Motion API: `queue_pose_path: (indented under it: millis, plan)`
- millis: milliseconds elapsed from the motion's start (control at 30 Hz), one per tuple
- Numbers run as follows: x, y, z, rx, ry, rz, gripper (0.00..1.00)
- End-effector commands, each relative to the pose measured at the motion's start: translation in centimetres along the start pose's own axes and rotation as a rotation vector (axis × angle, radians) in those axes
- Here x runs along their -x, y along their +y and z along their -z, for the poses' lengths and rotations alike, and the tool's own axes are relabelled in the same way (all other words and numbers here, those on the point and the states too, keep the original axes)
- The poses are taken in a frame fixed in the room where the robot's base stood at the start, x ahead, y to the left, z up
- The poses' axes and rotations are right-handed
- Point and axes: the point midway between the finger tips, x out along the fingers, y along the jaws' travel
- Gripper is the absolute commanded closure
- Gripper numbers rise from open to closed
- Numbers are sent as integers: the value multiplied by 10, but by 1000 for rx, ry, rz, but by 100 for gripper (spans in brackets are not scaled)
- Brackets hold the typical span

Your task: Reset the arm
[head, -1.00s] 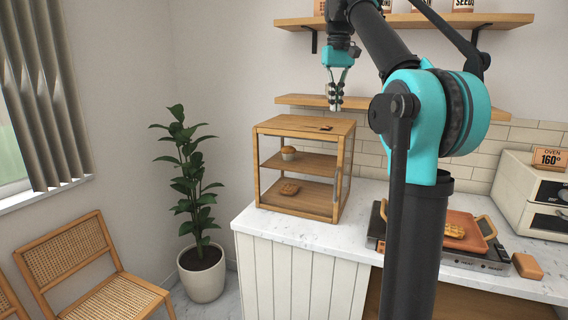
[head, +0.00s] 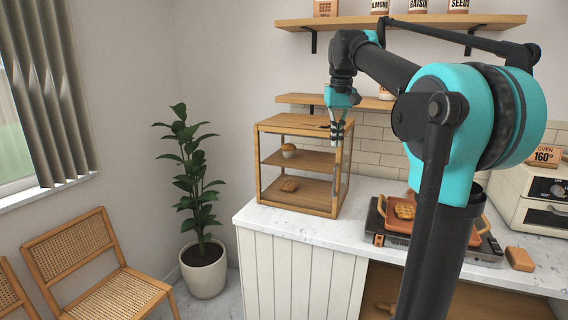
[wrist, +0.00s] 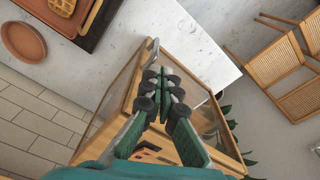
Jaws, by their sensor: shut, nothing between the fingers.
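My gripper (head: 337,142) points down just by the top right corner of the wooden display case (head: 292,205) in the head view. It is shut and empty. In the wrist view its dark fingertips (wrist: 163,92) are together, with the case's wooden frame and glass behind and below them. I cannot tell whether the gripper touches the case. My arm rises from the lower right of the head view, bends at a high teal joint and reaches left.
An oven (head: 533,200) stands far right. Wall shelves (head: 300,98) are behind the gripper. A plant (head: 192,185) stands left.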

Motion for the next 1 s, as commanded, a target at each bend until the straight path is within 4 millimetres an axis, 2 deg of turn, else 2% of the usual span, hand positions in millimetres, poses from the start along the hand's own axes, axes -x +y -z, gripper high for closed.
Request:
queue_pose_path:
  millis: [33, 167, 367, 500, 700, 833, 900, 1000]
  plan:
    - [-20, 2, -6, -5, 13, -1, 100]
    - [-76, 5, -25, -20, 53, -3, 100]
    - [-168, 9, -74, -44, 118, -6, 100]
    - [-232, 10, -123, -60, 165, -9, 100]
    - [-314, 9, -205, -82, 229, -13, 100]
    - [-350, 7, -250, -93, 260, -16, 100]
    - [-362, 6, -266, -97, 272, -16, 100]
    - [-371, 5, -280, -100, 281, -17, 100]
